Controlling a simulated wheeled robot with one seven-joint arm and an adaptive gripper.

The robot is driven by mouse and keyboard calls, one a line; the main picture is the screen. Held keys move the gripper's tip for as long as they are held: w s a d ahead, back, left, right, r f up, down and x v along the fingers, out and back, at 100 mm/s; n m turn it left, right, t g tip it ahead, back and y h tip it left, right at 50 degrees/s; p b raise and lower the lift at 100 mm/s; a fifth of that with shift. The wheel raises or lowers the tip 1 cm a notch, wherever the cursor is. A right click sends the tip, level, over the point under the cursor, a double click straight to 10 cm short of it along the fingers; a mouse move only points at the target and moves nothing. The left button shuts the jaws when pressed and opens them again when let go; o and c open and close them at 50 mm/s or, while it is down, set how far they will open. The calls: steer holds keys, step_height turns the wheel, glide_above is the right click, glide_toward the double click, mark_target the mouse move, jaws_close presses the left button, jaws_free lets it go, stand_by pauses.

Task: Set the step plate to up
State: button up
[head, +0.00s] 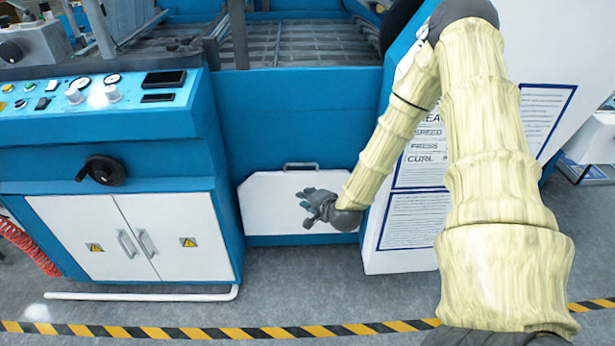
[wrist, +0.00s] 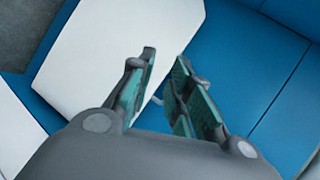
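The step plate appears to be the white panel with cut corners (head: 270,205), low on the blue machine front in the head view. It looks close to that face, but its exact tilt is hard to tell. A grey bar handle (head: 300,166) sits at its top edge. My gripper (head: 306,205) is in front of the plate's right half, below the handle, fingers pointing left. In the wrist view the gripper (wrist: 166,60) is open, with a gap between its teal-padded fingers. The white plate (wrist: 110,50) lies beyond the fingers. Contact cannot be told.
A white double-door cabinet (head: 140,238) stands left of the plate, under a blue control panel (head: 100,95). A white printed side panel (head: 415,215) is at right. A white floor pipe (head: 140,297) and striped floor tape (head: 200,332) lie in front. The grey floor between is clear.

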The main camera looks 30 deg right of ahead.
mark_target(306, 165)
steer(key=w+d+r+m+t+h+b, duration=0.2)
steer(key=w+d+r+m+b, duration=0.15)
steer(key=d, duration=0.35)
steer(key=shift+m, duration=0.25)
steer(key=x, duration=1.1)
steer(key=shift+a+f+b, duration=0.15)
steer(key=shift+f+b, duration=0.1)
steer(key=shift+b, duration=0.05)
steer(key=shift+s, duration=0.1)
jaws_close()
